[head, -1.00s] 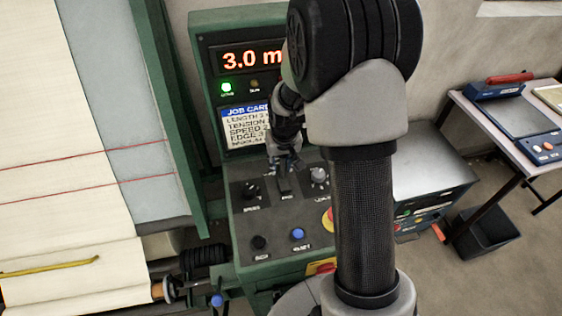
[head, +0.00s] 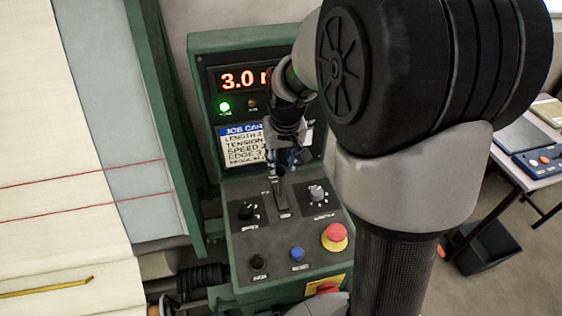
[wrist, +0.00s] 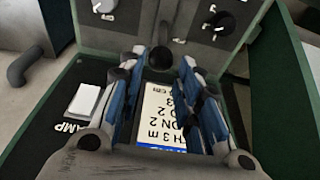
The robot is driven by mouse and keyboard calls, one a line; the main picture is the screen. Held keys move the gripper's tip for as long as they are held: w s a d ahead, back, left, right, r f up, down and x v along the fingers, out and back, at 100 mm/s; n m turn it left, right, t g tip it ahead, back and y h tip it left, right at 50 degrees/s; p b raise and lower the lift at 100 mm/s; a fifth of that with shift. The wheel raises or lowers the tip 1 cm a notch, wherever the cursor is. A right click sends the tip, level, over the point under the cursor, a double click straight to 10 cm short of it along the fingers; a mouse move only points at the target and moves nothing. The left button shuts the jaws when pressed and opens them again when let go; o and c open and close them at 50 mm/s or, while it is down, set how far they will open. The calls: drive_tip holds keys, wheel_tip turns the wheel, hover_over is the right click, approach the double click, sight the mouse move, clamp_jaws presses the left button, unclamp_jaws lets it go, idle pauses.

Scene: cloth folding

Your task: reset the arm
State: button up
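My gripper (head: 281,163) hangs over the control panel of the green machine, just above an upright black lever (head: 281,188). In the wrist view, my gripper (wrist: 160,64) has its two blue-padded fingers spread apart with nothing clamped between them. A round black knob (wrist: 160,58) shows between the fingertips, with the white and blue job card (wrist: 160,112) behind the gap. I cannot tell whether a finger touches the lever. My arm covers the right part of the head view and hides part of the display (head: 240,79).
Black dials (head: 248,210), a blue button (head: 297,254) and a red emergency stop (head: 335,234) sit around the lever. Cream cloth (head: 60,140) lies on the left, with a yellow strip (head: 48,288). A side table (head: 510,165) and black bin (head: 487,248) stand right.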

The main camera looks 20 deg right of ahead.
idle(0.3)
drive_tip(key=shift+s+a+r, duration=0.1)
drive_tip(key=shift+a+r, duration=0.05)
drive_tip(key=shift+r, duration=0.1)
drive_tip(key=s+a+r+b, duration=0.1)
drive_tip(key=s+a+r, duration=0.1)
drive_tip(key=s, duration=0.5)
drive_tip(key=s+a+r+n+t, duration=0.1)
drive_tip(key=s+a+r, duration=0.2)
drive_tip(key=s, duration=0.5)
drive_tip(key=s+a+r+n+t+b, duration=0.1)
drive_tip(key=s+a, duration=0.3)
drive_tip(key=s, duration=0.4)
drive_tip(key=shift+r+y+b, duration=0.3)
drive_tip(key=shift+r, duration=0.45)
